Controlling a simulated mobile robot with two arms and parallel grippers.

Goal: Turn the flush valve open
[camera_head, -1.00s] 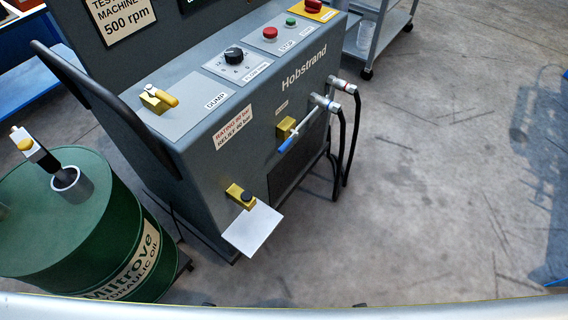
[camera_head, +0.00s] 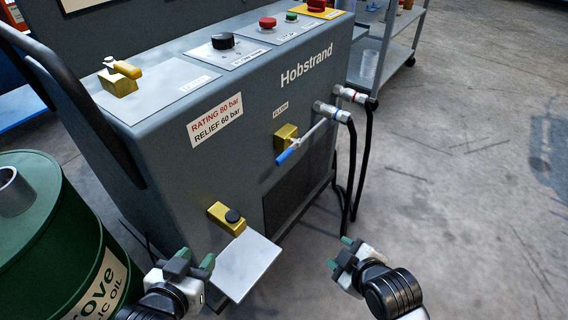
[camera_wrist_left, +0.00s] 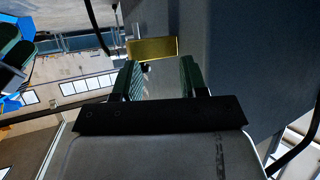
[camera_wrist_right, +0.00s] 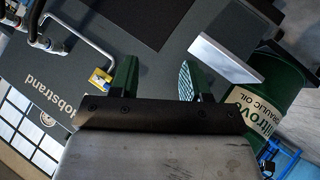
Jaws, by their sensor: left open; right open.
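The flush valve is a brass block (camera_head: 286,138) on the front of the grey machine, under a small label. The right wrist view shows a brass block (camera_wrist_right: 100,78) with a bent silver bar. My left gripper (camera_head: 196,259) is open and empty, left of the silver plate and below the valve. My right gripper (camera_head: 341,252) is open and empty, below and right of the lever. Neither touches the valve.
A silver plate (camera_head: 247,266) juts out under a lower brass fitting (camera_head: 227,217). Black hoses (camera_head: 353,165) hang from couplings right of the lever. A green oil drum (camera_head: 50,235) stands at the left. Floor at the right is clear.

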